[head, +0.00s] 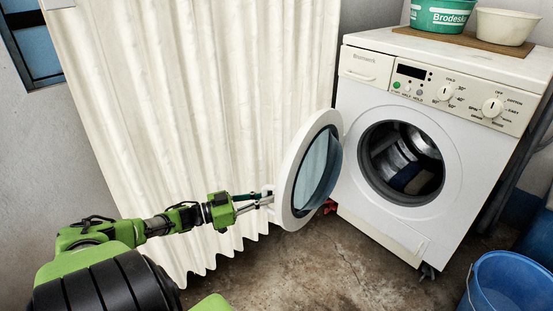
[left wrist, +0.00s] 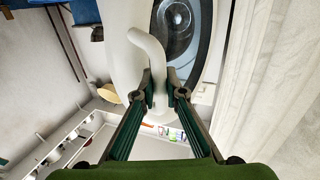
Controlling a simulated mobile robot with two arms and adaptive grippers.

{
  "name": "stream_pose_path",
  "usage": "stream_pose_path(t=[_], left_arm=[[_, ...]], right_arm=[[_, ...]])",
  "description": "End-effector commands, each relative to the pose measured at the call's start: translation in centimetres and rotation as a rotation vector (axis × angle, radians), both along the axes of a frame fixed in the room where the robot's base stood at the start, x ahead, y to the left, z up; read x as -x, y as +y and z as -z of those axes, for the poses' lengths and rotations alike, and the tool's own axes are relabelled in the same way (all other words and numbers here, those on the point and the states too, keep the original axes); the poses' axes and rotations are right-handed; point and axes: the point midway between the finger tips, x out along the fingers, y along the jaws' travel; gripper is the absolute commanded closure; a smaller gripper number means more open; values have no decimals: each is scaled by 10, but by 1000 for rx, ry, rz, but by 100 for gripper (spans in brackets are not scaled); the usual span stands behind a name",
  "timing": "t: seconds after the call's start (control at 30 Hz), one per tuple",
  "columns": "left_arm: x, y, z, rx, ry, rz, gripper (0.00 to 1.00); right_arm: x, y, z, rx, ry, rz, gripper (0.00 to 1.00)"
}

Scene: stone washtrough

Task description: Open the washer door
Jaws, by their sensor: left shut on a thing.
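The washer (head: 385,225) stands at the right in the head view. Its round door (head: 286,185) with a white rim and bluish glass is swung wide open to the left, away from the drum opening (head: 401,163). Dark and light cloth shows inside the drum. My left gripper (head: 266,196) is at the door's outer edge. In the left wrist view its two fingers (left wrist: 160,92) are closed on the curved white door handle (left wrist: 150,52). The hinge is hidden behind the door in the head view. My right gripper is in neither view.
A pale pleated curtain (head: 190,100) hangs behind my left arm and the door. A green tub (head: 440,16) and a white basin (head: 505,25) stand on the washer. A blue bucket (head: 508,285) is at the lower right. The floor (head: 340,265) before the washer is clear.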

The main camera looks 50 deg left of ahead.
Motion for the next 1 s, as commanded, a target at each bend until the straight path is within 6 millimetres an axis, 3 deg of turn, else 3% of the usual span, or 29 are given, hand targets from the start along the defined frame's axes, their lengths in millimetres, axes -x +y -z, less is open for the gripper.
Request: stream_pose_path(t=[0.23,0.63,0.7,1.0], left_arm=[[1,17,2,-2,2,-2,100],[1,18,1,-1,4,-2,100],[1,18,1,0,3,-1,73],[1,18,1,-1,2,-1,72]], right_arm=[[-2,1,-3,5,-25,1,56],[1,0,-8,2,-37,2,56],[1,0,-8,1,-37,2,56],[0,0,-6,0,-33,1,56]])
